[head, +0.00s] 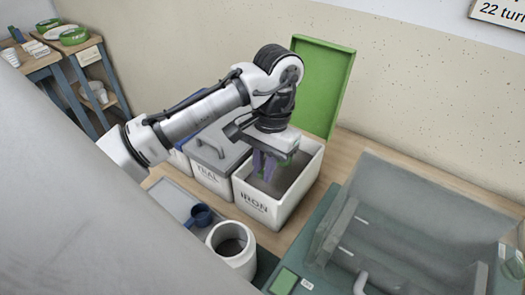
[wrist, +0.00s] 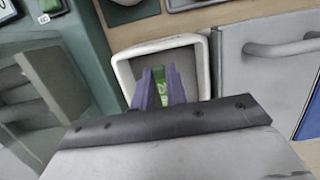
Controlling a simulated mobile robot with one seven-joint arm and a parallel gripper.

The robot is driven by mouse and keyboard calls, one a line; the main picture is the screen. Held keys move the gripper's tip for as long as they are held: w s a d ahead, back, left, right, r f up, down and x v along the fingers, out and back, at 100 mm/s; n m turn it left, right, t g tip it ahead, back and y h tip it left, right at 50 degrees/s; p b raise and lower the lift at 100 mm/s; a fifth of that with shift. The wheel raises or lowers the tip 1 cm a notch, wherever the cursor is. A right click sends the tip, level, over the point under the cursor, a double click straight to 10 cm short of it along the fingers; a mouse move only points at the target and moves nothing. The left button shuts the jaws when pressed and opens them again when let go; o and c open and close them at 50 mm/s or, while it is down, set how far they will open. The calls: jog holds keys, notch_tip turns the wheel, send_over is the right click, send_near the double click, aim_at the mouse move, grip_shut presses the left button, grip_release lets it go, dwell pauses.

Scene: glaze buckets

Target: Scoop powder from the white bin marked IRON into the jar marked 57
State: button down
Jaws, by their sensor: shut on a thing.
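The white bin marked IRON (head: 262,211) stands on the wooden bench with its green lid (head: 322,85) raised behind it. Grey powder (head: 296,182) shows inside. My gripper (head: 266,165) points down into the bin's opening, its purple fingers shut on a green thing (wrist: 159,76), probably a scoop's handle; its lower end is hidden. The wrist view also shows the bin's white rim (wrist: 124,74) around the fingers. A white open jar (head: 243,262) stands in front of the bin, apart from it; no number on it is readable.
A bin marked TRIAL (head: 212,182), with a closed grey lid, stands left of the IRON bin. A blue cup (head: 200,215) stands on a grey tray by the jar. A clear-walled enclosure (head: 400,240) fills the right, with a green pad (head: 284,281) beside it.

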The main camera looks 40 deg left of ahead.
jog(key=shift+w+f+b, duration=0.15)
jog(key=shift+f+b, duration=0.8)
jog(key=shift+f, duration=0.05)
jog(key=shift+w+f+b, duration=0.2)
jog(key=shift+f+b, duration=0.8)
jog(key=shift+f, duration=0.05)
jog(key=shift+w+f+b, duration=0.15)
jog(key=shift+f+b, duration=0.8)
jog(key=shift+f, duration=0.05)
jog(key=shift+w+r, duration=0.1)
jog(key=shift+w, duration=0.2)
jog(key=shift+w+a+f+b, duration=0.1)
jog(key=shift+w+f+b, duration=0.1)
jog(key=shift+w+b, duration=0.9)
jog(key=shift+w+t, duration=0.35)
jog(key=shift+t, duration=0.05)
jog(key=shift+g, duration=0.4)
jog(key=r+p, duration=0.3)
jog(key=s+r+p, duration=0.1)
jog(key=r+p, duration=0.2)
jog(key=p, duration=0.1)
jog(key=r+p, duration=0.3)
jog(key=p, duration=0.1)
jog(key=shift+s+r, duration=0.25)
jog(key=shift+r, duration=0.05)
jog(key=s+r+t+p, duration=0.2)
jog(key=s+r, duration=0.1)
jog(key=s, duration=0.2)
jog(key=shift+s+d+r, duration=0.15)
jog(key=shift+d+r, duration=0.05)
